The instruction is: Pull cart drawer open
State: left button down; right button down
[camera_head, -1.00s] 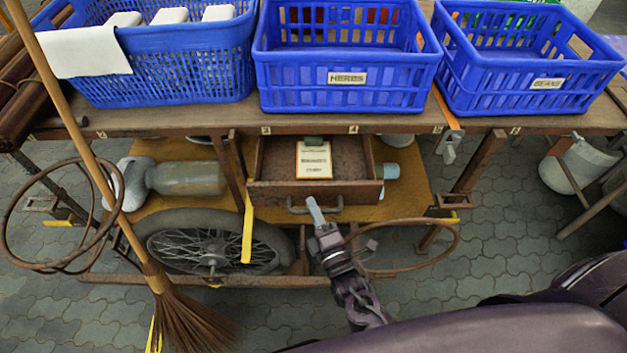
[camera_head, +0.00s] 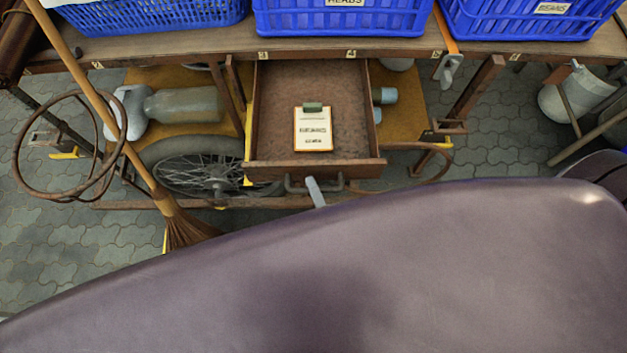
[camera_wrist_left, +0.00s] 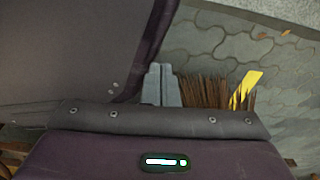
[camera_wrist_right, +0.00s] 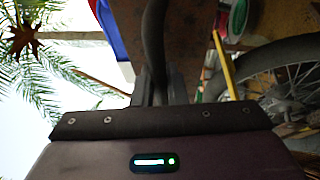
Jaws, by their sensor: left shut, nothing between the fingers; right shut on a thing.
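The wooden cart drawer (camera_head: 275,110) stands pulled well out from under the cart top in the head view. A small clipboard (camera_head: 313,129) with a green clip lies inside it. The curved metal handle (camera_head: 296,188) is on the drawer's front. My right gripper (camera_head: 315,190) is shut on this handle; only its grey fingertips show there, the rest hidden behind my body. In the right wrist view, the dark handle bar (camera_wrist_right: 154,40) runs between the fingers of my right gripper (camera_wrist_right: 163,88). In the left wrist view, my left gripper (camera_wrist_left: 162,84) is shut and empty above the paving.
Blue crates (camera_head: 340,20) stand on the cart top (camera_head: 180,47). A broom (camera_head: 100,110) leans at the left; its bristles (camera_wrist_left: 205,92) show close to my left gripper. A spoked wheel (camera_head: 215,170) is below the drawer.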

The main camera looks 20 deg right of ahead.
jog(key=c, duration=1.5)
grip_release()
jog(key=shift+o, duration=0.2)
jog(key=shift+s, duration=0.1)
